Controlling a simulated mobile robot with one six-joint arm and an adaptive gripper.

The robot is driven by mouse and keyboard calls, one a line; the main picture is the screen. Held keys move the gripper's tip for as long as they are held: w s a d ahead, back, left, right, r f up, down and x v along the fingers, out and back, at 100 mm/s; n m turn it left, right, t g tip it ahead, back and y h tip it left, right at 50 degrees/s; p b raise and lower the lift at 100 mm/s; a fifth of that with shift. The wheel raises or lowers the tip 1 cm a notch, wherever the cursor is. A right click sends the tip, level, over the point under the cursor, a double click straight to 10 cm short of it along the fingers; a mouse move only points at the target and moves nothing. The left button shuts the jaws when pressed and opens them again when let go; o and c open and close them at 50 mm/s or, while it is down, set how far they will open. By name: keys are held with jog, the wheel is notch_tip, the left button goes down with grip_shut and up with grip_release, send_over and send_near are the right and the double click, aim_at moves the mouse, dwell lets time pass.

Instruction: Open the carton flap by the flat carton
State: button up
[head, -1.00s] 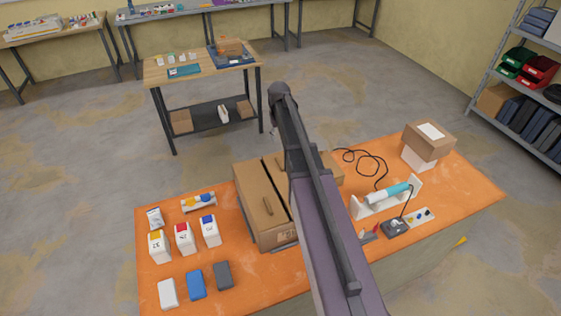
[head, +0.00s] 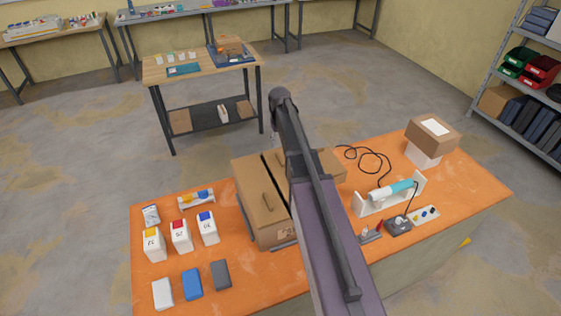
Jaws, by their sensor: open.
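A brown carton (head: 258,218) stands on the orange table, left of my arm. A flap with a small tan handle-like piece (head: 268,203) covers its left part, and a dark gap runs beside the flap. A further brown cardboard part (head: 328,168) shows right of my arm; whether it is another flap is unclear. My arm crosses the carton's right side and hides much of it. My gripper does not show, so its contact with the flap cannot be seen. I cannot tell which piece is the flat carton.
Several small bottles and blocks (head: 192,284) stand at the left of the orange table (head: 455,205). A teal tool on a white stand (head: 382,196), a black cable and a brown box (head: 432,135) are at the right. A wooden table (head: 203,72) stands behind, with free floor between.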

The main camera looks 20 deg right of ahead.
aim_at(280, 158)
jog(key=shift+f+b, duration=3.95)
jog(key=shift+f, duration=0.35)
grip_shut()
